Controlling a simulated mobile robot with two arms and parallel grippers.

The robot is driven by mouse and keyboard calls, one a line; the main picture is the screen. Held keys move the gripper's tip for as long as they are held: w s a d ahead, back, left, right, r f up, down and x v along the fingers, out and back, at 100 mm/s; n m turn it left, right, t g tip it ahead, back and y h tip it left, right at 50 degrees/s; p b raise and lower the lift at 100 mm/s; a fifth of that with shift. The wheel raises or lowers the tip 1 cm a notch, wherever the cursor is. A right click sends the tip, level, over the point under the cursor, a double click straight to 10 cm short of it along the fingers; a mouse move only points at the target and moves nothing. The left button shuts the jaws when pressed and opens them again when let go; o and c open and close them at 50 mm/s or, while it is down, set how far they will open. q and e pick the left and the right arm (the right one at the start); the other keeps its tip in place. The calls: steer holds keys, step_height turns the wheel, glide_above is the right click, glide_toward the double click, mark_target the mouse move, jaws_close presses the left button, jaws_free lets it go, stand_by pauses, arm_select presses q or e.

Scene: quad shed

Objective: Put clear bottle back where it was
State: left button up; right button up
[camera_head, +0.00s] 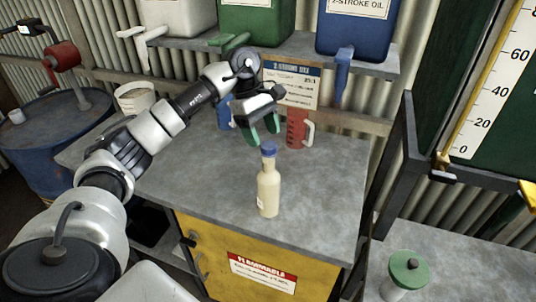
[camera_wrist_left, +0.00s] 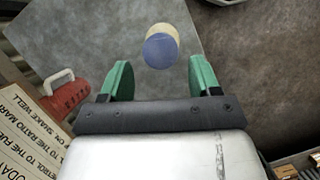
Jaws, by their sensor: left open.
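The clear bottle (camera_head: 268,190) stands upright on the grey workbench, filled with a pale cream liquid and topped with a blue cap. In the left wrist view the bottle (camera_wrist_left: 161,46) shows from above, cap toward me, just beyond and between the fingertips. My left gripper (camera_head: 263,133) is open and empty, above and slightly behind the bottle cap in the head view. Its green-padded fingers (camera_wrist_left: 160,78) are apart with nothing between them. My right gripper is not in view.
A red measuring jug (camera_head: 297,128) stands behind the bottle, with a blue container (camera_head: 224,115) left of it. A sign (camera_head: 291,82) leans at the back. Oil tanks with taps sit on the shelf above (camera_head: 380,67). The workbench front (camera_head: 200,185) is clear. A green-lidded jar (camera_head: 408,270) stands lower right.

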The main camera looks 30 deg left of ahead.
arm_select(q)
steer(key=b+v, duration=0.1)
steer(key=v, duration=0.5)
steer(key=shift+f, duration=0.1)
stand_by(0.3)
